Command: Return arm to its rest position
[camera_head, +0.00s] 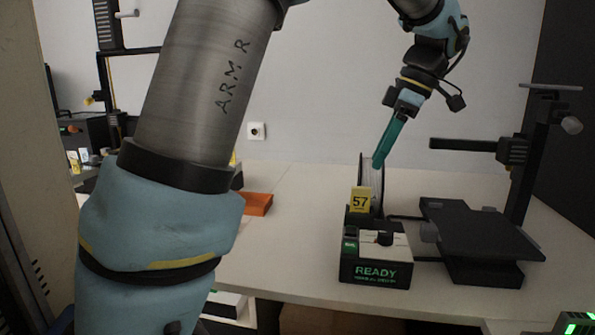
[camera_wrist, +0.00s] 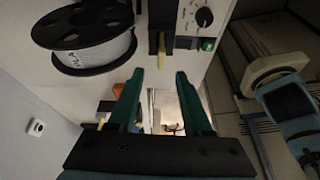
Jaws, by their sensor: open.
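My gripper (camera_head: 379,160) hangs at the end of my raised arm in the head view, its teal fingers pointing down and slightly left. In the wrist view my gripper (camera_wrist: 160,77) shows two teal fingers spread apart, with nothing between them. In the head view the fingertips appear just above a dark-rimmed reel (camera_head: 377,181) that stands behind the yellow "57" tag; I cannot tell whether they touch it. My thick grey and blue arm link covers the left part of the head view.
A black-and-white box (camera_head: 376,269) reading "READY" stands on the white table (camera_head: 300,240). A black stand (camera_head: 480,235) with a post is to its right. An orange block (camera_head: 257,204) lies left. A black-flanged spool (camera_wrist: 92,52) shows in the wrist view. The table between block and box is clear.

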